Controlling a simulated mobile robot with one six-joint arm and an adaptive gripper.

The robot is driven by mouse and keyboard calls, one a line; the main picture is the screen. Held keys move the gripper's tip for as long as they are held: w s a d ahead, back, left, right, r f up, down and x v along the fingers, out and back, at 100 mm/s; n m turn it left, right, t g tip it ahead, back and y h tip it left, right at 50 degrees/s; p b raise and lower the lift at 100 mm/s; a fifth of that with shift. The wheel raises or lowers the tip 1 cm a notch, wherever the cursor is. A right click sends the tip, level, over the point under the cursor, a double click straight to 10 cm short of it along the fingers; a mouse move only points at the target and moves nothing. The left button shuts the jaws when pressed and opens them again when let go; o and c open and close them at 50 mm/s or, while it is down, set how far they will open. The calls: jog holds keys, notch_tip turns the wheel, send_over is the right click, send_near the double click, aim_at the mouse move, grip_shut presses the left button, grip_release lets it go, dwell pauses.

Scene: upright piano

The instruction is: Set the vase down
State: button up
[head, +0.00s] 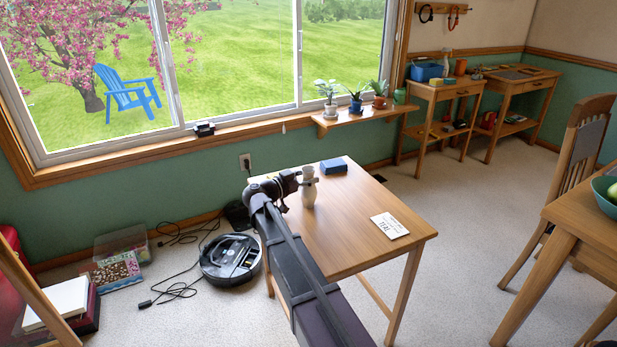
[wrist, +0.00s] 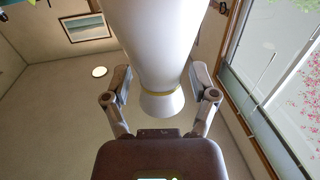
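A dark blue box (head: 333,166) lies behind the vase on the table. A white card with print (head: 389,225) lies to the right. The tabletop between them is bare. A robot vacuum (head: 231,259) and cables (head: 178,289) are on the floor left of the table.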

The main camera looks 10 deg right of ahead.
jog(key=shift+r, duration=0.15)
dwell(0.3)
jog(key=shift+s+a, duration=0.1)
jog(key=shift+a, duration=0.05)
jog(key=v, duration=1.1)
jog(key=shift+s+a, duration=0.15)
jog(key=shift+a, duration=0.15)
jog(key=shift+p, duration=0.3)
